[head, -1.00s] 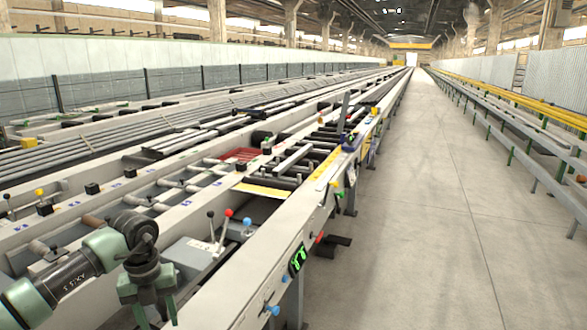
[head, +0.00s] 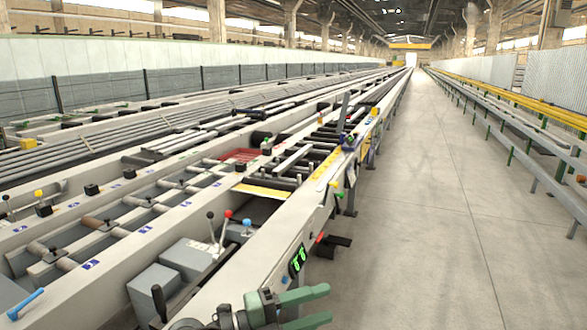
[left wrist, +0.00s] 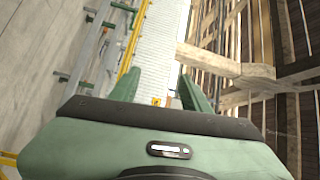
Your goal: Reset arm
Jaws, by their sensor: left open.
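My left gripper (head: 326,303) is at the bottom of the head view, with its green fingers pointing right. The fingers are apart and nothing shows between them. It appears in front of the near pale side beam of the runout table (head: 226,292), below the green number display (head: 298,260). In the left wrist view its two fingers (left wrist: 158,88) reach away, open and empty, towards the far wall and roof beams. Most of my left arm is out of the picture. My right gripper is not in view.
A grey control box (head: 190,257) with levers topped by black, red (head: 228,213) and blue (head: 247,222) knobs stands on the table. A black-knobbed lever (head: 158,300) rises near the bottom.

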